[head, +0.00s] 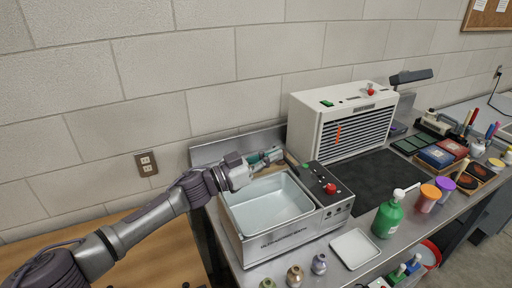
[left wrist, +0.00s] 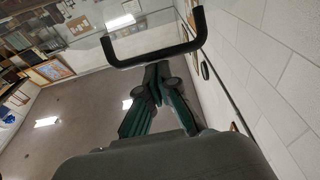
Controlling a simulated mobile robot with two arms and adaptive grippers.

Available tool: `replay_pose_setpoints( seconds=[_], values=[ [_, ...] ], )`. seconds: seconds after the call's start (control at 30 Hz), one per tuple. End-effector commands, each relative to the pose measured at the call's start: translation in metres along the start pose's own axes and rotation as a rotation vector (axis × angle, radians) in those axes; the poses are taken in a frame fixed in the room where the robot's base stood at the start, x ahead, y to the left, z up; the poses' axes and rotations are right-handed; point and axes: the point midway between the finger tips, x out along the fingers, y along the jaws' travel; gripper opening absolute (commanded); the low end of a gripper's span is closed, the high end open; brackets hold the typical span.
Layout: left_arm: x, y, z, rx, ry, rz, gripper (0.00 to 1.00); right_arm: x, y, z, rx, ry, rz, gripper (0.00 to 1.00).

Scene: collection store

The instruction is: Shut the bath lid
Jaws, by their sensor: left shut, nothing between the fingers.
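The bath (head: 284,238) is a metal box with an open, pale tank and a dark control panel with a red knob at its right. A grey metal panel (head: 208,153) stands upright behind it and looks like the raised lid, partly hidden by my left arm. My left gripper (head: 278,154) is shut and empty over the bath's back edge, in front of that panel. In the left wrist view, a black U-shaped handle (left wrist: 155,57) on a shiny surface lies just beyond the shut fingertips. I cannot tell whether they touch it. My right gripper is out of view.
A white vented cabinet (head: 340,122) stands behind and right of the bath. A green bottle (head: 387,220), a white tray (head: 355,249) and several small vessels (head: 294,275) stand around its front and right. The block wall is close behind. A wooden surface (head: 140,245) lies to the left.

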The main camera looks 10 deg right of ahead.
Motion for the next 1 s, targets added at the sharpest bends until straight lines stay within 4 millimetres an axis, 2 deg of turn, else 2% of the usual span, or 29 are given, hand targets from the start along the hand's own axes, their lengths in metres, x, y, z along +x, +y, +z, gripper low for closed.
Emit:
replay_pose_setpoints(
  seconds=[0.2,0.5,0.73,1.0],
  values=[
    [0.024,-0.001,0.026,0.006,-0.192,-0.001,0.00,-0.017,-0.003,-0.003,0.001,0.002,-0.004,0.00],
    [0.038,-0.001,0.065,0.001,-0.402,-0.004,0.00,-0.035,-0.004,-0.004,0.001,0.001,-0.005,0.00],
    [0.041,-0.002,0.083,-0.001,-0.489,-0.006,0.00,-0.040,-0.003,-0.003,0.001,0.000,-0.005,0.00],
    [0.042,-0.001,0.091,-0.004,-0.523,-0.005,0.00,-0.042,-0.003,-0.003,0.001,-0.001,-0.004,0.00]
  ],
)
